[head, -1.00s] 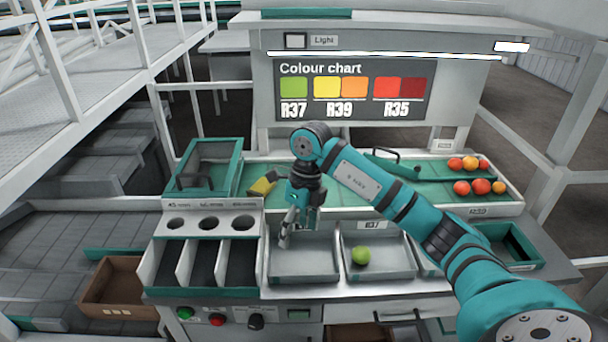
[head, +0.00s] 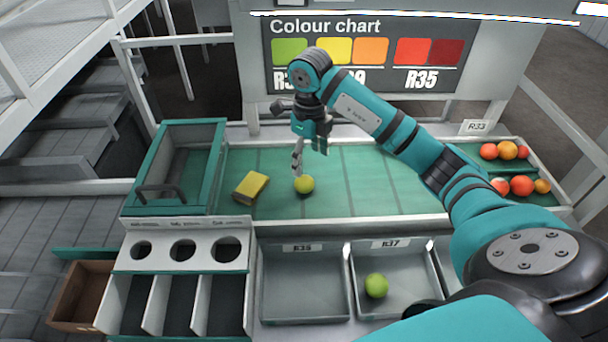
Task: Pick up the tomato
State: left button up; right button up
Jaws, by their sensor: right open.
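A yellow-green tomato (head: 304,184) lies on the green belt, to the right of a yellow block. My right gripper (head: 311,158) is open and empty just above and behind this tomato, fingers pointing down. One finger comes close to the tomato's upper left side; I cannot tell whether it touches. A second, green tomato (head: 376,285) lies in the grey tray labelled R37 (head: 394,252). Several red and orange tomatoes (head: 521,186) sit at the right end of the belt, by the R33 sign. My left gripper is not in view.
A yellow block (head: 251,187) lies on the green belt (head: 385,180). A teal-framed clear box (head: 176,172) stands at its left end. The tray to the left of R37 (head: 303,248) is empty. Slots and a panel with three holes (head: 184,251) are at front left.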

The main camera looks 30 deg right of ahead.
aim_at(304, 178)
notch_tip(304, 178, down, 4)
jog(key=shift+a+r+p, duration=0.1)
jog(key=shift+p, duration=0.4)
jog(key=shift+f, duration=0.35)
jog(key=f, duration=0.1)
jog(key=p, duration=0.1)
jog(key=w+f+p, duration=0.1)
jog(key=shift+a+f, duration=0.3)
jog(key=shift+f, duration=0.05)
notch_tip(304, 178, down, 2)
jog(key=shift+f, duration=0.1)
jog(key=shift+d+f, duration=0.15)
jog(key=shift+f, duration=0.05)
jog(key=shift+c, duration=0.8)
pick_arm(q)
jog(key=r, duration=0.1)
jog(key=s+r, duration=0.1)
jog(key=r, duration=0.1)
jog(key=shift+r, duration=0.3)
pick_arm(e)
jog(key=c, duration=0.8)
jog(key=shift+r, duration=0.1)
